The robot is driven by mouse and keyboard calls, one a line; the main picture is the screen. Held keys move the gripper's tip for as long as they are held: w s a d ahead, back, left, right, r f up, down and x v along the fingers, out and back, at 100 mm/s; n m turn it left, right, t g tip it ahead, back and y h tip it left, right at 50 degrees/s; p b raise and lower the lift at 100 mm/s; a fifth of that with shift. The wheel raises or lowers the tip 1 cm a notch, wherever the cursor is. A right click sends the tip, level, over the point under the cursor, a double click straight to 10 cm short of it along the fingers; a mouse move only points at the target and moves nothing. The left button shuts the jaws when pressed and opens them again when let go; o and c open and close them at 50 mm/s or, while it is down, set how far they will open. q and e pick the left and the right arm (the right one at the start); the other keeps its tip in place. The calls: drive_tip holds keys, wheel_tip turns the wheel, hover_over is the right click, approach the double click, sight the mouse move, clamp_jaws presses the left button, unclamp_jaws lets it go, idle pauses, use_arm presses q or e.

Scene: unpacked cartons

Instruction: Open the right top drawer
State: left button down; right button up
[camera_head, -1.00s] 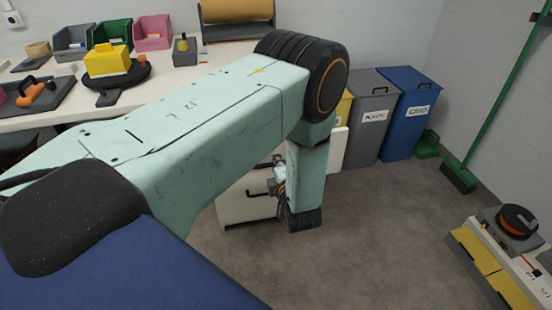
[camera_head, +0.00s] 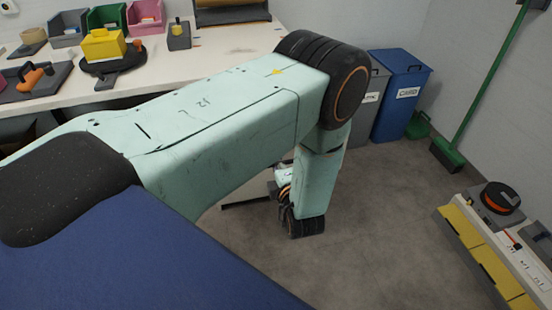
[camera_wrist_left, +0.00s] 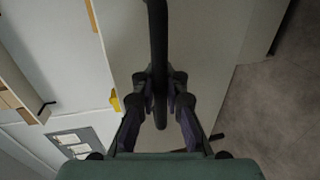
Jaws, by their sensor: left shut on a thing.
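In the left wrist view my left gripper (camera_wrist_left: 160,82) is shut on a long dark bar handle (camera_wrist_left: 158,35) that runs up the middle of the picture. A plain grey-beige panel (camera_wrist_left: 210,45) lies behind the handle. I cannot tell how far the drawer is open. In the head view my left arm crosses from the left and its wrist hangs down, hiding most of the gripper and drawer front. A thin dark bar (camera_head: 247,204) shows left of the wrist. My right gripper is not in view.
The white workbench (camera_head: 180,82) carries coloured bins and tools at the back left. A blue bin (camera_head: 402,95) stands by the back wall beside a green broom (camera_head: 449,155). A low unit with yellow fronts (camera_head: 480,250) is at the right. The middle floor is clear.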

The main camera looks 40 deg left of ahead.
use_arm(q)
drive_tip(key=shift+d+r, duration=0.15)
drive_tip(key=shift+r, duration=0.05)
drive_tip(key=c, duration=1.4)
unclamp_jaws()
drive_tip(key=shift+s+f, duration=0.1)
